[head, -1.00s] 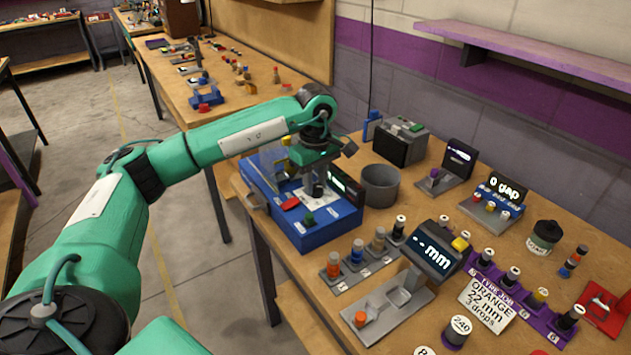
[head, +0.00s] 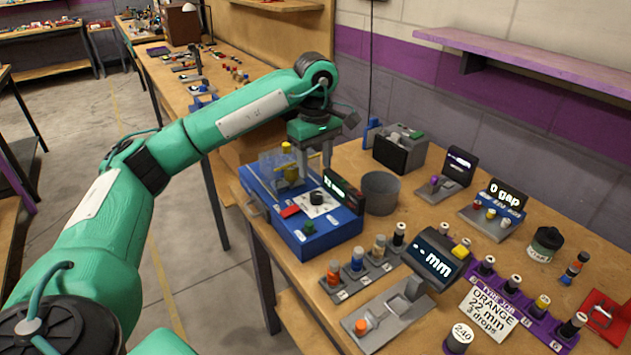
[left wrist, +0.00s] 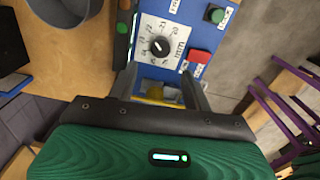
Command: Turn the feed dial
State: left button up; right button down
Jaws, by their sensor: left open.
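The feed dial is a black knob (head: 317,197) on a white, numbered dial plate (head: 325,210), on top of the blue machine (head: 300,238). The knob (left wrist: 159,46) and its scale show clearly in the left wrist view. My right gripper is not in view.
A red button (head: 290,211) and a green button (head: 309,227) sit near the dial. A clear guard (head: 274,168) stands at the machine's back left and a grey bin (head: 381,192) at its right. A card (head: 489,312) reads orange, 22 mm, 3 drops.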

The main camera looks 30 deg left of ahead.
pick_arm(q)
notch_tip(320, 180, up, 6)
jog(key=shift+r, duration=0.15)
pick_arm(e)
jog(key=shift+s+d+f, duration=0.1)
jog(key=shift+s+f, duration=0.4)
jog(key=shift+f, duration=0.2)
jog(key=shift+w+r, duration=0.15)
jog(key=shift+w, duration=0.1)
pick_arm(q)
jog(key=shift+r+p, duration=0.1)
jog(key=shift+p, duration=0.25)
